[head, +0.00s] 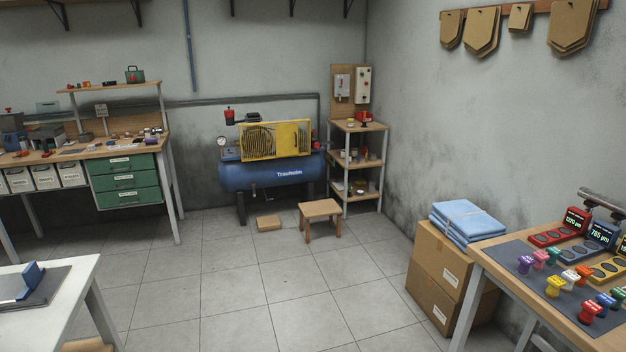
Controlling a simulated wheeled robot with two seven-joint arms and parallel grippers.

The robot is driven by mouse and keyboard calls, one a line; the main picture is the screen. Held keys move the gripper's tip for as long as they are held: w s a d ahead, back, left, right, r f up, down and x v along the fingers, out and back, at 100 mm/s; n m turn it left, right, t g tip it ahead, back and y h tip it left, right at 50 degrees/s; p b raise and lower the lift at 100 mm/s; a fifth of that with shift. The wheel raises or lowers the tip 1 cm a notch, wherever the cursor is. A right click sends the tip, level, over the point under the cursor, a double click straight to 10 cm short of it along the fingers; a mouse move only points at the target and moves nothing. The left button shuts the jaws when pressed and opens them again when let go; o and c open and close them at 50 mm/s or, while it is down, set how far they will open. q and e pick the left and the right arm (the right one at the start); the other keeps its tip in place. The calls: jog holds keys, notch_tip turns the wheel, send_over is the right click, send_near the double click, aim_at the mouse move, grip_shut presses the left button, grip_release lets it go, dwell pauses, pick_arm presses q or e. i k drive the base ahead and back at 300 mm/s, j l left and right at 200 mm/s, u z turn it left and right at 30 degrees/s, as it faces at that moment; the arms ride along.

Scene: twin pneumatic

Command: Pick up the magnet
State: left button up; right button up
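I cannot make out which thing is the magnet; many items here are too small to tell. Small parts lie on the wooden workbench (75,152) at the left and on its raised shelf (110,88). More small items stand on the wooden shelf unit (358,127) in the back corner. Neither of my grippers is in view.
A blue compressor (262,174) stands at the back wall, with a low stool (320,208) and wooden block (268,223) before it. Cardboard boxes (438,270) stand left of the right table (492,266), which holds coloured knobs and gauges. A white table (70,285) is front left. The middle floor is clear.

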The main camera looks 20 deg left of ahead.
aim_at(47, 154)
jog(key=i+j+u, duration=0.25)
jog(key=i+u, duration=0.15)
jog(key=i, duration=0.2)
jog(key=i+u, duration=0.35)
jog(key=i, duration=0.25)
jog(key=i+l+u, duration=0.1)
jog(key=i+u, duration=0.3)
jog(key=i, duration=0.25)
jog(key=i+u, duration=0.1)
jog(key=i, duration=0.5)
jog(key=i+l+u, duration=0.15)
jog(key=i, duration=0.5)
jog(key=i+l+u, duration=0.1)
jog(key=i, duration=0.5)
jog(key=i+j+u, duration=0.2)
jog(key=i+u, duration=0.15)
jog(key=i, duration=0.15)
jog(key=i+j+u, duration=0.1)
jog(key=i+u, duration=0.2)
jog(key=i, duration=0.15)
jog(key=i+u, duration=0.35)
jog(key=i, duration=0.15)
